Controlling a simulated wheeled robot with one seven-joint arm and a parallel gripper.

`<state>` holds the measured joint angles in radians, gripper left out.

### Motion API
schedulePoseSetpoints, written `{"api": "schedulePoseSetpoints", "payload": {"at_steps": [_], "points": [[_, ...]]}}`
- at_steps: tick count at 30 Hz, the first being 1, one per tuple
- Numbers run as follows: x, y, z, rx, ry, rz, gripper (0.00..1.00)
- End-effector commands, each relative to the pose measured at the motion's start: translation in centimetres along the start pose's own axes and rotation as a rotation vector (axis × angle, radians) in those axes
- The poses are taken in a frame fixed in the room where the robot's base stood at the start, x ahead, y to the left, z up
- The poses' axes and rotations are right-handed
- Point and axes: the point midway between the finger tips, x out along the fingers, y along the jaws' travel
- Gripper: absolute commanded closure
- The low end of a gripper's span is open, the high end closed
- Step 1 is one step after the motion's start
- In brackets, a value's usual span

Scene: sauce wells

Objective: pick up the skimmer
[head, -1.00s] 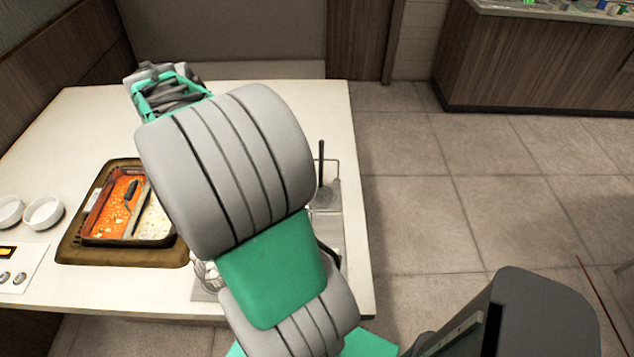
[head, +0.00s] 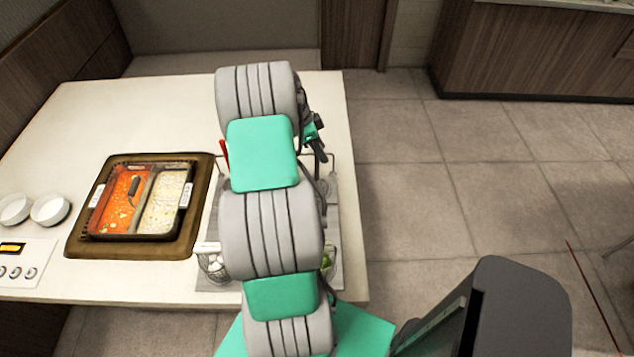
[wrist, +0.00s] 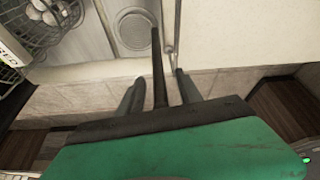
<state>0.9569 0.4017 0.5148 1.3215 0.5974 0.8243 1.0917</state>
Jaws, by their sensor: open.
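The skimmer shows in the wrist view as a long dark handle (wrist: 158,70) rising toward the camera, with a round grey disc (wrist: 133,30) near its far end that looks like its head. My gripper (wrist: 158,90) is open, and in this view the handle lies between its two fingers. I cannot tell whether either finger touches it. In the head view my gripper (head: 320,152) is over the right edge of the table, beside the wire stand. My arm hides most of the skimmer there.
A thin wire stand (head: 336,165) rises beside the skimmer. Wire baskets with pale round items (wrist: 42,30) are nearby; one shows in the head view (head: 212,266). A two-well sauce pan (head: 137,236) and white bowls (head: 50,209) are to the left. The table's back (head: 150,110) is clear.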

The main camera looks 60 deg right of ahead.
Motion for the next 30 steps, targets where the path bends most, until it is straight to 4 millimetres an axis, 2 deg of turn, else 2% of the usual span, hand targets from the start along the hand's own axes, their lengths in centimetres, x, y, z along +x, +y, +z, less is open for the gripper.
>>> {"api": "schedulePoseSetpoints", "payload": {"at_steps": [2, 18, 30], "points": [[-0.01, -0.01, 0.02, 0.0, 0.0, 0.0, 0.58], [-0.06, 0.0, 0.02, -0.001, 0.0, 0.0, 1.0], [-0.1, -0.03, 0.0, -0.001, 0.0, -0.001, 1.0]]}}
